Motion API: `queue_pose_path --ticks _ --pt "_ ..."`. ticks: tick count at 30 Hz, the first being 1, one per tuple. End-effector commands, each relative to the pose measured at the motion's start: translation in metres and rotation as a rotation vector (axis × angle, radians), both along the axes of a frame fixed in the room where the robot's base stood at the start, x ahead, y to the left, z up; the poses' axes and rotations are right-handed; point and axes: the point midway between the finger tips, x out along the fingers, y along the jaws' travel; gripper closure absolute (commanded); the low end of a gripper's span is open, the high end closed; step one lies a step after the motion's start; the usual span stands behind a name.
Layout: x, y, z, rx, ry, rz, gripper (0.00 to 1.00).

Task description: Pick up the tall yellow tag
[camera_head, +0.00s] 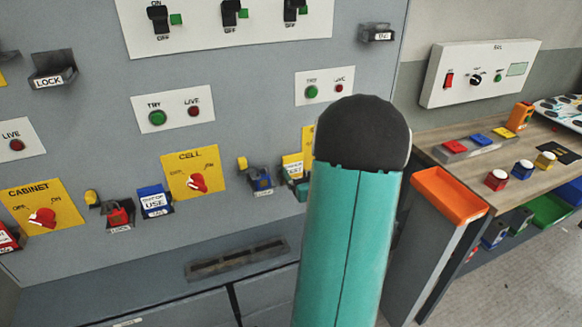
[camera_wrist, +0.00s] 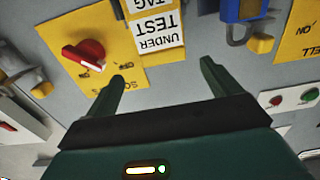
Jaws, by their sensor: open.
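The tall yellow tag (camera_wrist: 158,32) hangs at the top centre of the wrist view, with white labels reading "UNDER TEST" and "TAG" upside down. Its upper part there is cut off by the frame. My gripper (camera_wrist: 163,72) is open and empty, its two dark green fingers spread to either side of the tag's near end. I cannot tell the depth between fingertips and tag. In the head view the tag (camera_head: 292,161) shows just left of my arm, in front of the grey panel; my gripper is mostly hidden behind the arm there.
A yellow plate with a red switch (camera_wrist: 88,53) lies beside the tag, and a blue padlock (camera_wrist: 240,10) is on its other side. A yellow CELL plate (camera_head: 192,170) is farther left. A bench (camera_head: 440,140) with an orange tray (camera_head: 450,197) stands at right.

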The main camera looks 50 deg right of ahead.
Motion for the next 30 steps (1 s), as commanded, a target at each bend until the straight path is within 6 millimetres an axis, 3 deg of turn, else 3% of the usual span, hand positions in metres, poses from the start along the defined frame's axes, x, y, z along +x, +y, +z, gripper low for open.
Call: queue_pose_path --ticks 16,25,30 --pt "0.062 -0.029 -0.002 0.001 0.000 0.004 0.11" --pt "0.068 -0.033 -0.001 0.001 0.000 0.003 0.11" --pt "0.068 -0.033 -0.001 0.001 0.000 0.003 0.42"
